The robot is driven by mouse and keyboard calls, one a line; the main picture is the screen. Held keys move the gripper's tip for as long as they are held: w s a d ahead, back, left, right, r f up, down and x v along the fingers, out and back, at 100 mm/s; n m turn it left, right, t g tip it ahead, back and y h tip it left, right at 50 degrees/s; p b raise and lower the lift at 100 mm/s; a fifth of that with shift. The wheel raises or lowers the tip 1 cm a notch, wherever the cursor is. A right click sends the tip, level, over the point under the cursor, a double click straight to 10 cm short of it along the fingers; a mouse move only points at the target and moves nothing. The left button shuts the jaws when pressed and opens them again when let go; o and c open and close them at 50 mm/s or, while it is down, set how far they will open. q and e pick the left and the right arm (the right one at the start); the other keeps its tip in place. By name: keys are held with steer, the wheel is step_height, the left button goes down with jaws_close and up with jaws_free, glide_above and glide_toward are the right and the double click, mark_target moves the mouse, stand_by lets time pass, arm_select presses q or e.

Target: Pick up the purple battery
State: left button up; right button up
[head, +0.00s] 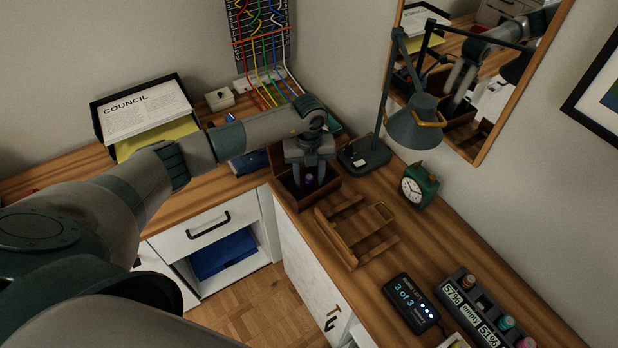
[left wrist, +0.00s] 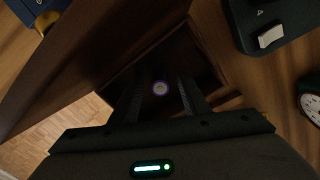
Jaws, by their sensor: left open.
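The purple battery (head: 309,180) stands upright inside a dark wooden box (head: 332,190) on the desk. My left gripper (head: 308,178) points down into the box, its two fingers on either side of the battery. In the left wrist view the battery's round end (left wrist: 160,88) shows between the fingers of my left gripper (left wrist: 161,92), with a gap on each side. The left gripper is open. My right gripper is not in view.
A desk lamp (head: 415,125) and a green clock (head: 418,186) stand right of the box. A wooden rack (head: 355,232) lies in front of it. A battery charger (head: 480,310) and a black display (head: 411,303) are at the lower right. A paper tray (head: 147,115) stands behind my arm.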

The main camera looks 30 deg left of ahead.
arm_select(q)
steer(key=shift+f, duration=0.2)
stand_by(0.3)
jaws_close()
steer(key=shift+r, duration=0.1)
